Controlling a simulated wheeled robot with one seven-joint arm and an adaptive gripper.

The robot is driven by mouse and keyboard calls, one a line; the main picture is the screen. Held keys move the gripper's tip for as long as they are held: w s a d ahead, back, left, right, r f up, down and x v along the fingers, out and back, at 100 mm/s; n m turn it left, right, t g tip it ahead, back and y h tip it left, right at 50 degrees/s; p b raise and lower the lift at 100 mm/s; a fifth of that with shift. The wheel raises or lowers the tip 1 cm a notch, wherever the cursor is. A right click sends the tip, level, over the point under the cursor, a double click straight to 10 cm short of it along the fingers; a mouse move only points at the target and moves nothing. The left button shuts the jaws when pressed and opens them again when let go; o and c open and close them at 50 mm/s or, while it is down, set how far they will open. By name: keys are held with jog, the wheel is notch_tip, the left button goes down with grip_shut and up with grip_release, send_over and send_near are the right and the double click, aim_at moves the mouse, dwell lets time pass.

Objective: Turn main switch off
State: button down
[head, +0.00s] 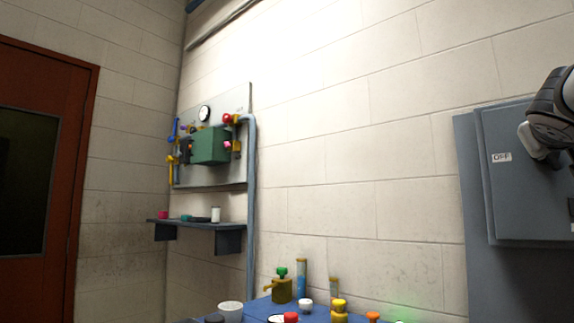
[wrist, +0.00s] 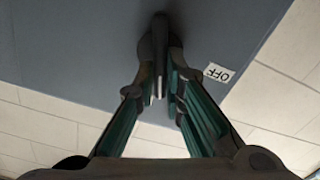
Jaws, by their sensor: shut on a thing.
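The grey main switch box (head: 510,205) is on the wall at the right edge of the head view, with a white OFF label (head: 502,157). In the wrist view its grey face (wrist: 75,45) fills the upper part, and the OFF label (wrist: 219,73) appears upside down, right of my fingers. My gripper (wrist: 161,75) is shut on a dark, narrow switch handle (wrist: 160,30) that stands out from the box. The fingers hide part of the handle. In the head view my arm covers part of the box's right side.
A blue surface (head: 257,306) with a brass valve (head: 282,289), coloured knobs and a white cup is at the bottom. A wall panel (head: 242,100) with a green motor (head: 209,146) hangs above a dark shelf (head: 198,224). A door is at left.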

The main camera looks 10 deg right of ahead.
jog(key=n, duration=0.9)
jog(key=f+n, duration=0.1)
jog(key=n, duration=0.3)
jog(key=shift+w+a+f+n, duration=0.1)
jog(key=shift+w+a+n, duration=0.2)
jog(key=shift+w+n, duration=0.1)
jog(key=c, duration=1.7)
grip_release()
jog(key=shift+s, duration=0.15)
jog(key=v, duration=1.2)
